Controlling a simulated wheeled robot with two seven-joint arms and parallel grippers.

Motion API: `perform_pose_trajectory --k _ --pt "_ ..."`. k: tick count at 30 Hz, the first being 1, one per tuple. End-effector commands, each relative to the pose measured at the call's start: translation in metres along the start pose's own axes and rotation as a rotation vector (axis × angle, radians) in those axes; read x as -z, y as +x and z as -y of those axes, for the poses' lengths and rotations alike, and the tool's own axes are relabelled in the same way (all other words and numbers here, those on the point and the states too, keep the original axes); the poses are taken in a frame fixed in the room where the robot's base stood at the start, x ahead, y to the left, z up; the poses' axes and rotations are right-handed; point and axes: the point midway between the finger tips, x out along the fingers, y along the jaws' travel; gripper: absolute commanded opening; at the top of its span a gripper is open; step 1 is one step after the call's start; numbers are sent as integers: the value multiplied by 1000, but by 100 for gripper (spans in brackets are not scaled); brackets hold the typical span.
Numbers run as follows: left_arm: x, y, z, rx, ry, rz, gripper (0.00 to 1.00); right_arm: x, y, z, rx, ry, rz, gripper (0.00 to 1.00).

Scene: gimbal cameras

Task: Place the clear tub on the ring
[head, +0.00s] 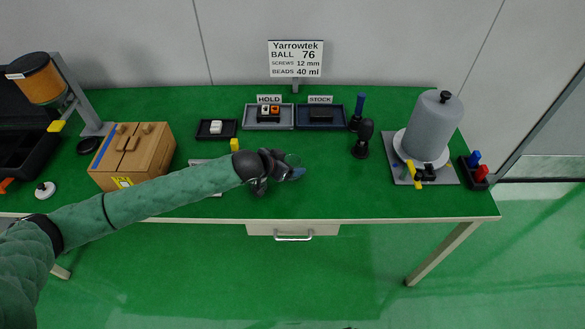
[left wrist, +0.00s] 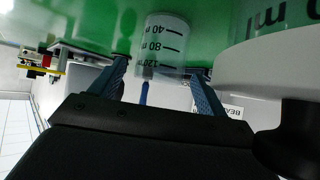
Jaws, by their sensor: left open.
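The clear tub (left wrist: 168,42) shows in the left wrist view with black volume marks. It is at the mouth of my left gripper (left wrist: 161,70), between the blue fingertips, which stand apart. In the head view, my left gripper (head: 280,171) is over the middle of the green table, and the see-through tub (head: 294,161) is partly hidden by it. I cannot tell whether the fingers touch the tub. I cannot pick out the ring for certain; my left arm hides part of the table. My right gripper is not in view.
A wooden box (head: 133,155) stands at left. The hold tray (head: 269,117) and stock tray (head: 321,117) lie at the back below a sign (head: 295,58). A black tool (head: 362,139) and a large grey canister (head: 431,128) stand at right. The front right table is clear.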

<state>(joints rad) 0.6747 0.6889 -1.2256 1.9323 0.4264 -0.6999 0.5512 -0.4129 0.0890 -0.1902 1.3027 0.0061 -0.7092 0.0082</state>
Motion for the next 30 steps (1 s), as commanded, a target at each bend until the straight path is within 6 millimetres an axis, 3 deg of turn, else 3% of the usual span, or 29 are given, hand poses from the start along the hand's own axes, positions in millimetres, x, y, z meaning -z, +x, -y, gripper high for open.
perform_pose_trajectory --k 9,18,27,30 --pt "1 36 0 0 0 1 76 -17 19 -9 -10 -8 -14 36" --pt "0 40 0 0 0 0 76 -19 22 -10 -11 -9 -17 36" --pt "1 40 0 0 0 0 17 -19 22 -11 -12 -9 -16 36" --pt "1 40 0 0 0 0 17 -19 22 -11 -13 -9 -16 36"
